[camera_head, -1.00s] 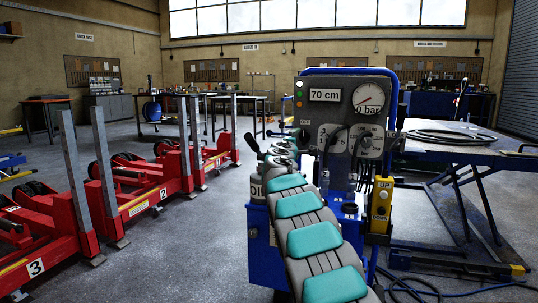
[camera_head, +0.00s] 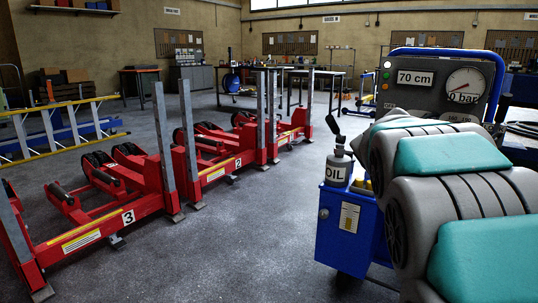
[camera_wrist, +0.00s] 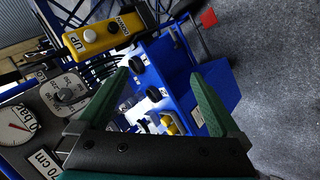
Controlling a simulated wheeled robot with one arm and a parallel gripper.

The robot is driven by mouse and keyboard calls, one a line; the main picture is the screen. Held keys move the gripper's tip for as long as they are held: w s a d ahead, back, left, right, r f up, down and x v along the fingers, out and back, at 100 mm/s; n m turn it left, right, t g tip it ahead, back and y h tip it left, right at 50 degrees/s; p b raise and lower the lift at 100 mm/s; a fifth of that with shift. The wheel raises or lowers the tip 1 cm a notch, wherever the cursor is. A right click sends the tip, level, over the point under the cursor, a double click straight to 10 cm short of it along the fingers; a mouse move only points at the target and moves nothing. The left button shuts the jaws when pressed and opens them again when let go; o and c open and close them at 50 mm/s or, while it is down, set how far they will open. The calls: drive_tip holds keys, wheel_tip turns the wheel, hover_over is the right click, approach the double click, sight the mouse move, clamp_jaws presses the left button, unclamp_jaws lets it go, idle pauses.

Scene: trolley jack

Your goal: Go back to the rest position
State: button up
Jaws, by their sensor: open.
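My gripper (camera_wrist: 161,76) shows in the wrist view with its two green fingers spread apart and nothing between the tips. Behind the fingers are a blue cart (camera_wrist: 214,95) and small items on it. In the head view my grey and teal arm fills the right side and hides my gripper. The red trolley jacks, numbered 2 (camera_head: 218,172) and 3 (camera_head: 95,228), stand on the floor to the left, away from my arm.
A control panel (camera_head: 433,92) reading 70 cm and 0 bar stands behind my arm. An oil bottle (camera_head: 338,167) sits on the blue cart. A yellow UP/DOWN pendant (camera_wrist: 98,36) shows in the wrist view. The floor (camera_head: 240,250) between jacks and cart is clear.

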drive_tip(key=s+a+f+m+g+y, duration=0.1)
drive_tip(key=s+a+f, duration=0.3)
drive_tip(key=s, duration=0.9)
drive_tip(key=s+a+f+m+g+y+p, duration=0.1)
drive_tip(key=s+a+f+g+y, duration=0.2)
drive_tip(key=s+a, duration=0.7)
drive_tip(key=s+a+f+g+y+p, duration=0.1)
drive_tip(key=s+a+f+g+y, duration=0.2)
drive_tip(key=s, duration=1.3)
drive_tip(key=a+f, duration=0.3)
drive_tip(key=a, duration=0.1)
drive_tip(key=shift+s+f+m+y, duration=0.2)
drive_tip(key=shift+m+y, duration=0.1)
drive_tip(key=shift+m, duration=0.1)
